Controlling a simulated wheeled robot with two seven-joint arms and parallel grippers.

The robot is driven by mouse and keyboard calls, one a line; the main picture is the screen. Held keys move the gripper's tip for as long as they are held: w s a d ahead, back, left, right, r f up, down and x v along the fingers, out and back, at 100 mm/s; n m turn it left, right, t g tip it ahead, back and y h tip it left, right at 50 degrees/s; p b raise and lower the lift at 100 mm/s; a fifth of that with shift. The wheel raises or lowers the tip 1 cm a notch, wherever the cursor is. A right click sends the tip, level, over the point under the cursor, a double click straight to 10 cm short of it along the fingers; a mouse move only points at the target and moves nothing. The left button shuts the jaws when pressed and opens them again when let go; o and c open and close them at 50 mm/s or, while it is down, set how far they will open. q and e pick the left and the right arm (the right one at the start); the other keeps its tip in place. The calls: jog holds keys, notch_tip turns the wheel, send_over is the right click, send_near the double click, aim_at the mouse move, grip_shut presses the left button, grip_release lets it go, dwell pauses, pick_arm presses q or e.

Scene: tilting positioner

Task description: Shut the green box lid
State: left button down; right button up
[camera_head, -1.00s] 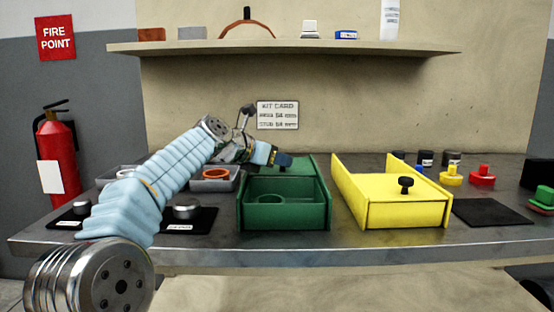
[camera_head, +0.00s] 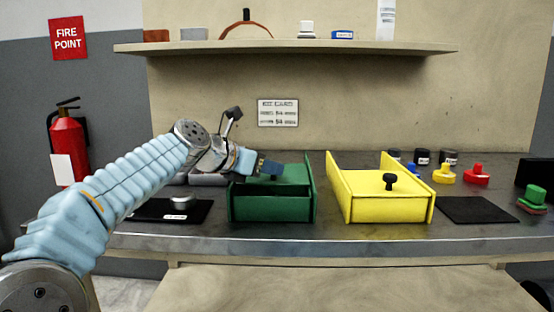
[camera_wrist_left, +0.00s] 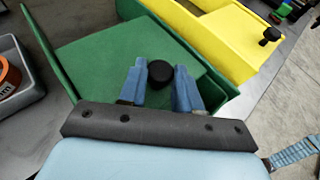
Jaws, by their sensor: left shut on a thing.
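The green box (camera_head: 271,208) stands on the bench in the middle of the head view. Its green sliding lid (camera_head: 290,178) lies between the side walls and covers most of the top. In the left wrist view the lid (camera_wrist_left: 110,60) is flat, with a dark strip near the front edge of the box. My left gripper (camera_head: 271,172) is over the lid, shut on its black knob (camera_wrist_left: 160,75), which shows between the blue fingers. The ring inside the box is now hidden. My right gripper is in neither view.
A yellow box (camera_head: 385,210) with its lid on stands close to the right. A black mat (camera_head: 478,210) and several coloured knobbed pieces lie farther right. A grey tray (camera_wrist_left: 18,75) with an orange ring is on the left. A shelf (camera_head: 290,48) hangs above.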

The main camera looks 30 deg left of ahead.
pick_arm(q)
jog(key=s+d, duration=0.2)
jog(key=s, duration=0.1)
jog(key=s+d, duration=0.1)
jog(key=s, duration=0.1)
jog(key=shift+d+f+p, duration=0.1)
jog(key=shift+p, duration=0.2)
jog(key=c, duration=0.8)
grip_release()
jog(key=shift+s, duration=0.1)
jog(key=shift+s, duration=0.1)
jog(key=v, duration=1.3)
jog(key=shift+s, duration=0.3)
